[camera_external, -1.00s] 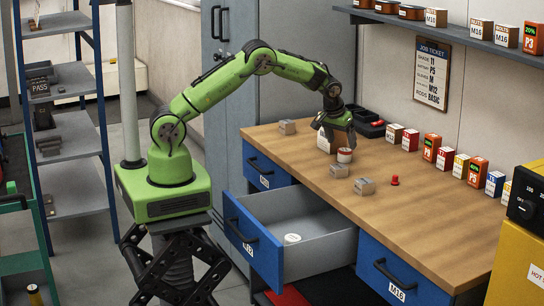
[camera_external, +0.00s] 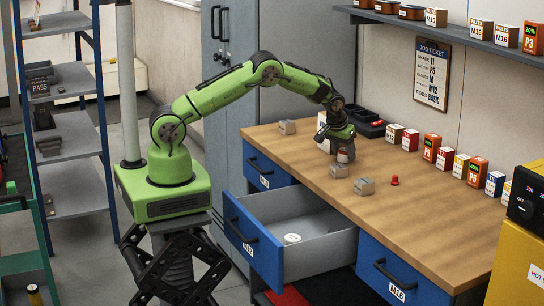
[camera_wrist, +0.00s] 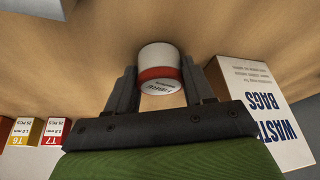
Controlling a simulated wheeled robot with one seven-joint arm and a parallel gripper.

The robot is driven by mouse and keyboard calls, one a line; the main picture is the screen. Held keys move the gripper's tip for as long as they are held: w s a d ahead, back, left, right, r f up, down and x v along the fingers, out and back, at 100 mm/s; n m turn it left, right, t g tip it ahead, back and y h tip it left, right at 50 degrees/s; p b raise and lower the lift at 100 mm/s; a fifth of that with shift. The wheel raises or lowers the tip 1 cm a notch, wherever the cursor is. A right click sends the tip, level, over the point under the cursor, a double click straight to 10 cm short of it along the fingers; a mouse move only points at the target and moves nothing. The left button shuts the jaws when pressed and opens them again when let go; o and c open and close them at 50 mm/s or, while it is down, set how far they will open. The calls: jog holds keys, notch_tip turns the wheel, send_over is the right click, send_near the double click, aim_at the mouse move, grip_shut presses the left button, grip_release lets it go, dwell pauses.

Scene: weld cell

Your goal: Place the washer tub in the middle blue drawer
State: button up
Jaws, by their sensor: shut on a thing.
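A small white tub with a red band (camera_wrist: 160,60) sits between my gripper's fingers in the wrist view; its lid label is too small to read fully. My gripper (camera_external: 345,152) is shut on it at the bench, and in the external view the fingers hide most of the tub. I cannot tell whether the tub still touches the bench top. The middle blue drawer (camera_external: 250,240) is pulled open. A round white thing (camera_external: 292,238) lies inside it near the front. The drawer's grey floor is otherwise bare.
A white waste bags box (camera_wrist: 262,105) stands close beside my gripper. Grey metal blocks (camera_external: 364,186) and a red knob-like piece (camera_external: 395,180) are on the bench (camera_external: 430,220). Small boxes (camera_external: 431,147) line the wall. The left (camera_external: 262,168) and right (camera_external: 385,270) drawers are shut.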

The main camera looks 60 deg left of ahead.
aim_at(344, 150)
notch_tip(344, 150, up, 10)
jog(key=shift+p, duration=0.4)
jog(key=s+f+n+b, duration=0.1)
jog(key=s+b, duration=0.1)
jog(key=s+f+n+b, duration=0.1)
jog(key=s+b, duration=0.1)
jog(key=s+f+n+y+b, duration=0.1)
jog(key=s+f+n+b, duration=0.1)
jog(key=shift+s+a+f+g, duration=0.1)
jog(key=shift+s+g, duration=0.05)
jog(key=shift+g, duration=0.15)
jog(key=s+a+f+n+g+y+b, duration=0.1)
jog(key=s+a+f+n+g+b, duration=0.15)
jog(key=s+n+b, duration=0.4)
jog(key=s+a+f+n+g+y+b, duration=0.1)
jog(key=s+f+n+b, duration=0.25)
jog(key=s, duration=0.55)
jog(key=s+d+f+m+t, duration=0.2)
jog(key=s+d+f+m, duration=0.3)
jog(key=s+d+f, duration=0.45)
jog(key=f+b, duration=0.1)
jog(key=f, duration=0.1)
jog(key=w+d+f+b, duration=0.1)
jog(key=f, duration=0.2)
jog(key=f+b, duration=0.1)
jog(key=f, duration=0.1)
jog(key=shift+w+d+f, duration=0.15)
jog(key=shift+d+f, duration=0.2)
jog(key=shift+f, duration=0.05)
